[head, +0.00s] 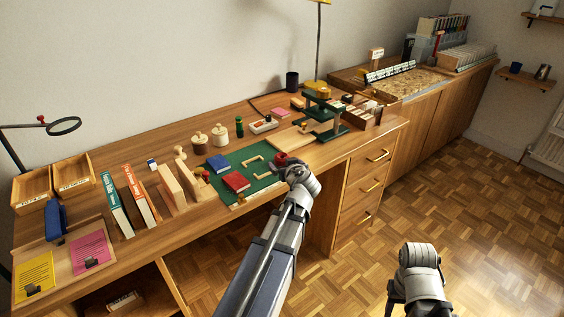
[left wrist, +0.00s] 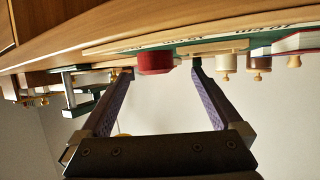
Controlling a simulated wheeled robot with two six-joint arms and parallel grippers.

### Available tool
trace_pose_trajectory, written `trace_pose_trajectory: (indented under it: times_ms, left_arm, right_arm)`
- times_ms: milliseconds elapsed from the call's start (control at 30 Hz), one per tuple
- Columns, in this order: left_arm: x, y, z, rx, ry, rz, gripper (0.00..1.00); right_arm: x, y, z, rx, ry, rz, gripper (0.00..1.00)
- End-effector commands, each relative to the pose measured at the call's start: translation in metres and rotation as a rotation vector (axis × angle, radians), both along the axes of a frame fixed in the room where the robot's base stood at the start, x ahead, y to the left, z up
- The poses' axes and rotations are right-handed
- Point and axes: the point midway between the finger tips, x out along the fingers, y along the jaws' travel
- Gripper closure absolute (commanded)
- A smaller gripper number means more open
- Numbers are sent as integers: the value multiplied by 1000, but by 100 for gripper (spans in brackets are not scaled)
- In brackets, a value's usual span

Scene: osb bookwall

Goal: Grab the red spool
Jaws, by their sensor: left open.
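In the left wrist view, which is upside down, the red spool (left wrist: 155,63) shows between the tips of my open left gripper (left wrist: 162,70). Nothing is held, and I cannot tell whether a finger touches the spool. My right gripper (head: 392,298) hangs over the floor at the lower right, its jaw state unclear.
The green mat (head: 228,161) holds a red book (head: 236,182), a blue book (head: 218,163) and wooden pieces. A green stand (head: 325,110) is behind and right of the spool. Wooden jars (head: 220,135) stand at the back. The parquet floor in front is clear.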

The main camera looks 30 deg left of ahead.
Motion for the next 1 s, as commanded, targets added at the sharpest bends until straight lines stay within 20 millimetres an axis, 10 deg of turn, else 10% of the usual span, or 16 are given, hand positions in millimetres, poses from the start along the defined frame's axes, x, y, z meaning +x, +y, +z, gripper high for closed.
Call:
trace_pose_trajectory:
  times_ms: [633,1000]
  left_arm:
    - [38,28,-17,-1,1,0,1]
    - [38,28,-17,-1,1,0,43]
  right_arm:
    - [0,0,-17,0,0,0,50]
    - [0,0,-17,0,0,0,50]
